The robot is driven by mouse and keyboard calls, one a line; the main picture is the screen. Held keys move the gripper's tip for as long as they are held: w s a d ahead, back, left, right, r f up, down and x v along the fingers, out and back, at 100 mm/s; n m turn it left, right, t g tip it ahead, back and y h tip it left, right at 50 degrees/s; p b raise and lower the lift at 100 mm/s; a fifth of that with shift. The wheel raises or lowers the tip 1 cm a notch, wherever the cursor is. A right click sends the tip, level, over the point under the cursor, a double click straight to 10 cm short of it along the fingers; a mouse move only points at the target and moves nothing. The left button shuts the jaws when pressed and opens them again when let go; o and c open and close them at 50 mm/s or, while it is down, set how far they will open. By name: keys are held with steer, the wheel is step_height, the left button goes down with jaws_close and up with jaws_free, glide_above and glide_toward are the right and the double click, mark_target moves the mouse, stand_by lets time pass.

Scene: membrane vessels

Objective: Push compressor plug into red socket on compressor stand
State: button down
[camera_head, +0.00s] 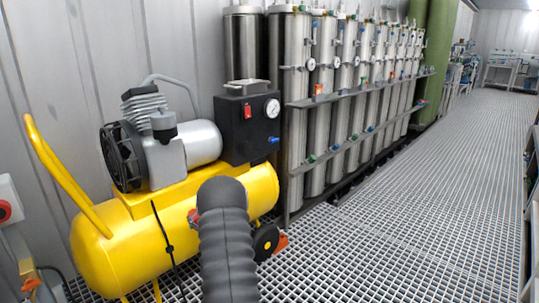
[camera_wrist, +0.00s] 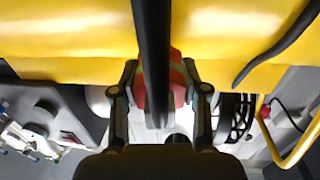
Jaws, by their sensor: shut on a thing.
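In the wrist view my gripper (camera_wrist: 159,78) has its two fingers closed around a dark part, which I take to be the compressor plug (camera_wrist: 158,108). A thick black cable or bar (camera_wrist: 151,30) runs up from it across the yellow tank. A red piece (camera_wrist: 177,75) shows directly behind, between the fingertips; whether it is the socket or part of the plug, and whether they touch, I cannot tell. In the head view my arm's dark ribbed sleeve hides the gripper and plug. A small red part (camera_head: 192,216) shows beside the sleeve, against the tank.
The yellow compressor (camera_head: 95,258) carries a motor (camera_head: 168,150) and a black box with a gauge (camera_head: 240,135). A loose black cord (camera_head: 165,240) hangs down its front. Steel vessels (camera_head: 295,90) line the wall behind. The grating floor (camera_head: 420,210) at right is clear.

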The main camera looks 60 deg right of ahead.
steer(key=s+d+r+n+y+p, duration=0.1)
steer(key=s+d+r, duration=0.1)
steer(key=d+r, duration=0.45)
steer(key=s+d+r+y+p, duration=0.1)
steer(key=d+r, duration=0.2)
steer(key=d, duration=0.6)
steer(key=s+d+r+p, duration=0.1)
steer(key=s+d+r, duration=0.7)
steer(key=s+d, duration=0.5)
steer(key=w+a+r+n+b, duration=0.1)
steer(key=w+a, duration=0.6)
steer(key=a, duration=2)
steer(key=w+a+r+n+b, duration=0.2)
steer(key=w+a, duration=0.5)
steer(key=a, duration=2.1)
steer(key=w+a+r+n+b, duration=0.1)
steer(key=w+a+n+b, duration=0.2)
steer(key=a, duration=2.5)
steer(key=w+b, duration=0.2)
steer(key=w, duration=0.2)
steer(key=shift+w+r+t+b, duration=0.25)
steer(key=shift+r+t+b, duration=0.05)
steer(key=shift+r, duration=0.1)
steer(key=shift+d+f, duration=0.1)
